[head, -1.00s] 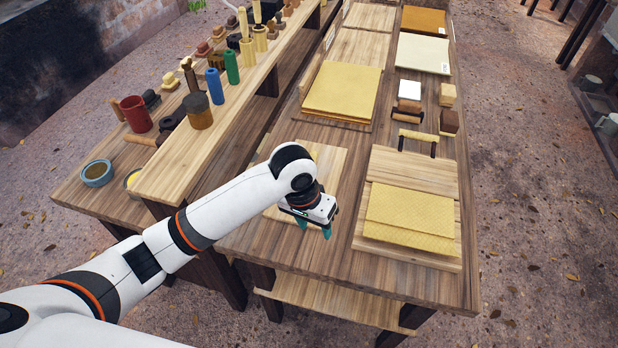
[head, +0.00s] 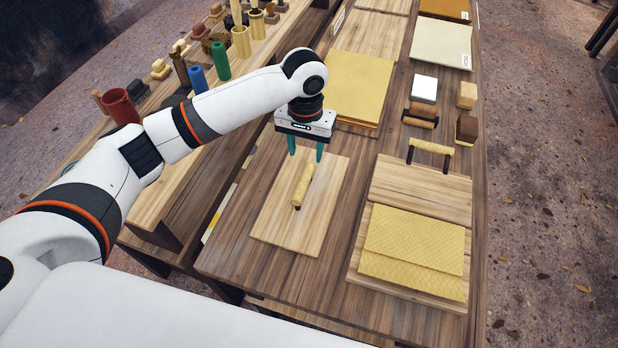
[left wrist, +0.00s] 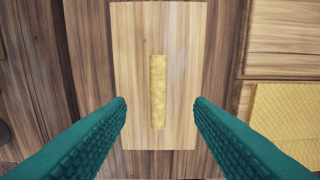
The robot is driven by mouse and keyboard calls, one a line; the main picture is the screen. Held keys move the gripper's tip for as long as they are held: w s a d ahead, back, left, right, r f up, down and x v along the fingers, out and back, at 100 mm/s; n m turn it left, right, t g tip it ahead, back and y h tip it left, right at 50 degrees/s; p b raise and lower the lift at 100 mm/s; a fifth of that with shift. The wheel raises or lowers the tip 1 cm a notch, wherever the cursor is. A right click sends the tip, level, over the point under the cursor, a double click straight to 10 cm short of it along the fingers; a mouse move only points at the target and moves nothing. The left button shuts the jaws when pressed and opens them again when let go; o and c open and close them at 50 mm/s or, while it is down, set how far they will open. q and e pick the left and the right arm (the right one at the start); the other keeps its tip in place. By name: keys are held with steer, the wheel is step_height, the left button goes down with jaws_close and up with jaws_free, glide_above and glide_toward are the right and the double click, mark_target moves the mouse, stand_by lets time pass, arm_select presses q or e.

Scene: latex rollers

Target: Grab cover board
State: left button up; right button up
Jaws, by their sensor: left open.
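A light wooden board (head: 265,215) lies flat on the table in the head view, with a yellow textured roller (head: 302,186) on it. In the left wrist view this board (left wrist: 135,50) and roller (left wrist: 158,92) lie below and between my fingers. Another wooden board (head: 425,183) lies to the right, with yellow patterned sheets (head: 415,240) on it. I cannot tell which one is the cover board. My left gripper (head: 306,152) is open and empty, pointing down above the far edge of the left board. My right gripper is out of view.
A raised shelf (head: 210,108) with cups and bottles runs along the left. Yellow sheets (head: 358,85) lie behind the left board. A second roller (head: 431,147) on a stand and small blocks (head: 466,128) are behind the right board. Bare table lies between the boards.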

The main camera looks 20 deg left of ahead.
arm_select(q)
steer(key=p, duration=0.1)
glide_above(303, 180)
step_height(303, 180, down, 5)
steer(key=shift+w+d, duration=0.15)
steer(key=shift+f, duration=0.4)
steer(key=shift+f+p, duration=0.5)
steer(key=shift+f, duration=0.2)
steer(key=f, duration=0.2)
steer(key=f+p, duration=0.1)
steer(key=shift+s+f, duration=0.25)
steer(key=shift+f, duration=0.4)
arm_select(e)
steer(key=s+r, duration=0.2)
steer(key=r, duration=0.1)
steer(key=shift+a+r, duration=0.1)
arm_select(q)
steer(key=shift+c, duration=0.2)
steer(key=shift+w, duration=0.1)
jaws_close()
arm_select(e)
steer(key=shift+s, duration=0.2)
